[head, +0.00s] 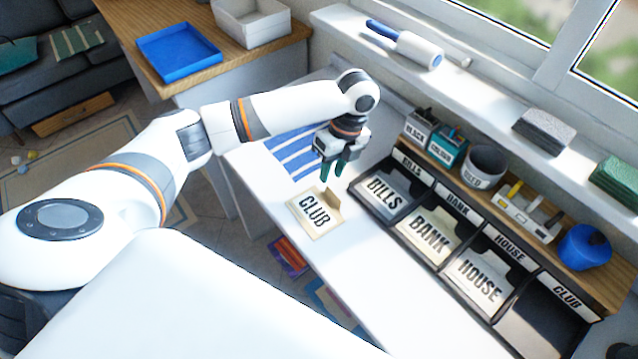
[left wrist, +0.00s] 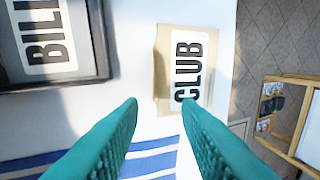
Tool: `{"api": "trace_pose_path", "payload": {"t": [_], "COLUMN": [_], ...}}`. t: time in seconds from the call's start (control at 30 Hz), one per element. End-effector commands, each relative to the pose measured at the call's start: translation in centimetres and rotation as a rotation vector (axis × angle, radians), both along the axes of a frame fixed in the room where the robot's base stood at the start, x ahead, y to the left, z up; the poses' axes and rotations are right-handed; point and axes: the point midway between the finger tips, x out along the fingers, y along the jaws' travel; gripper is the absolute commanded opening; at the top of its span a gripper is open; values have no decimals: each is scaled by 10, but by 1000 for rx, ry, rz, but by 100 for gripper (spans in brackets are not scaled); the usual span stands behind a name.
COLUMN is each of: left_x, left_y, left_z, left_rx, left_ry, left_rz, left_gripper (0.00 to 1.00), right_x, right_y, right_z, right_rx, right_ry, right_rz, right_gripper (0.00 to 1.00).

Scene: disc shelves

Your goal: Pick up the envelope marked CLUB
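The envelope marked CLUB (head: 316,214) is cream with a white label and lies on the white desk, left of the sorter. In the left wrist view the CLUB envelope (left wrist: 193,70) lies ahead of the fingertips, a little right of centre. My left gripper (head: 332,180) is above the desk, just beyond the envelope's raised flap. Its green fingers (left wrist: 160,103) are apart with nothing between them. One fingertip overlaps the lower edge of the label in the wrist view; I cannot tell whether it touches. My right gripper is not in view.
A black sorter (head: 452,249) holds BILLS, BANK and HOUSE envelopes; its CLUB slot (head: 545,318) is empty. A wooden shelf behind it carries small containers and a blue pot (head: 584,247). A blue-striped cloth (head: 296,150) lies left of the gripper.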

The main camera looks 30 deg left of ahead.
Motion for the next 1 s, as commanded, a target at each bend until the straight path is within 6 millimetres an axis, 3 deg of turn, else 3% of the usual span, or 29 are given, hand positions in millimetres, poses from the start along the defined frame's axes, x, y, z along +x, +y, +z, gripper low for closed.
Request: {"api": "trace_pose_path", "payload": {"t": [0.2,0.4,0.63,0.67,0.83,1.0], "left_x": [-2,-6,-6,-6,-6,-6], "left_y": [-2,0,1,1,1,1], "left_z": [-29,-50,-52,-52,-52,-52], "left_rx": [1,0,1,1,1,1], "left_ry": [4,1,-1,-1,-1,-1], "left_rz": [1,0,0,0,0,0], "left_gripper": [30,30,30,29,1,0], "right_x": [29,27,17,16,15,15], "right_y": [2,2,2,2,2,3], "right_z": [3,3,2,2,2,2], "right_rx": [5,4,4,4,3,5], "right_ry": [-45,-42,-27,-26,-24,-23], "right_rz": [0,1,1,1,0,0], "right_gripper": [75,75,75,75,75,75]}}
